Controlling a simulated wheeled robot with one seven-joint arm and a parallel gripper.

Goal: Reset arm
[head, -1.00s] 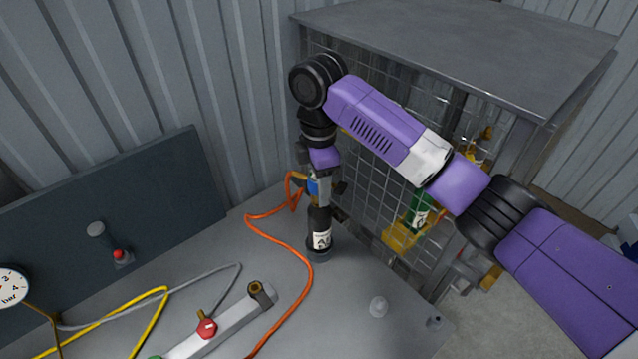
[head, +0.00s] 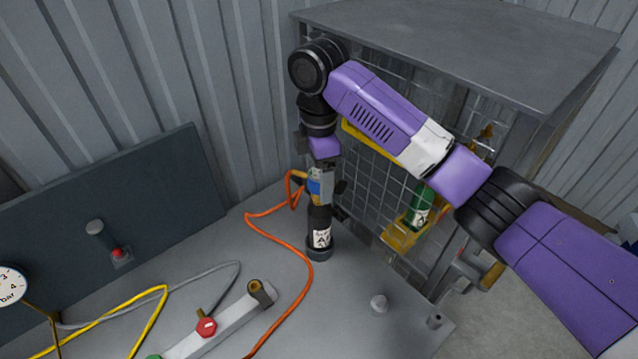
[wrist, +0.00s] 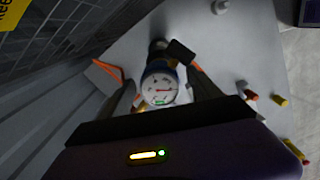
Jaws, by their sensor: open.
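My gripper (head: 322,186) points down over the grey bench, near the mesh cage. The bottle stands upright on the bench. In the wrist view a round dial gauge (wrist: 160,87) on top of the bottle shows between the two fingers (wrist: 153,80). I cannot tell whether a finger touches it.
A mesh cage (head: 470,40) with a green cylinder (head: 419,208) stands right of my gripper. An orange hose (head: 300,255) loops beside the bottle. A manifold bar (head: 235,317) with a red knob lies at front left. A dark panel (head: 160,195) leans behind.

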